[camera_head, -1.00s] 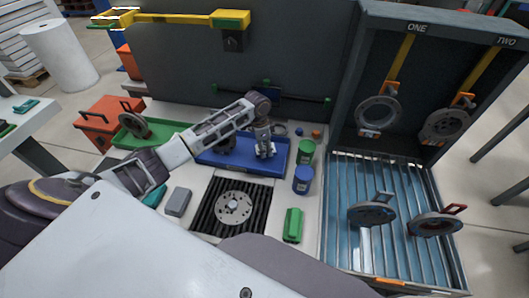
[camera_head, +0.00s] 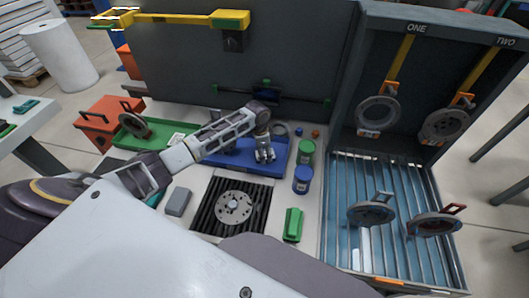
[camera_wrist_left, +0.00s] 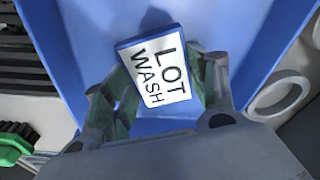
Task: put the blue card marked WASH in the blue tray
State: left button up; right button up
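The blue card (camera_wrist_left: 158,75) with a white face reading LOT WASH is in the left wrist view. It sits tilted between the two fingers of my left gripper (camera_wrist_left: 165,88), whose pads are at its side edges. The gripper appears shut on the card. In the head view my left gripper (camera_head: 264,154) is low over the blue tray (camera_head: 235,161), and the card cannot be made out there. The tray's bottom (camera_wrist_left: 235,28) lies behind the card in the wrist view. My forearm covers part of the tray. My right gripper is not in view.
Blue (camera_head: 302,180) and green (camera_head: 305,152) canisters stand right of the blue tray. A green tray (camera_head: 133,140) lies to its left. In front are a black grate with a metal disc (camera_head: 233,207) and a green block (camera_head: 292,224). A dark panel (camera_head: 230,65) rises behind.

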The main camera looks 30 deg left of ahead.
pick_arm(q)
jog(key=o, duration=0.4)
jog(key=shift+o, duration=0.2)
jog(key=shift+r, duration=0.1)
notch_tip(320, 180, up, 12)
jog(key=a, duration=0.1)
jog(key=shift+s, duration=0.4)
jog(key=shift+a, duration=0.1)
jog(key=shift+s, duration=0.1)
dwell(0.7)
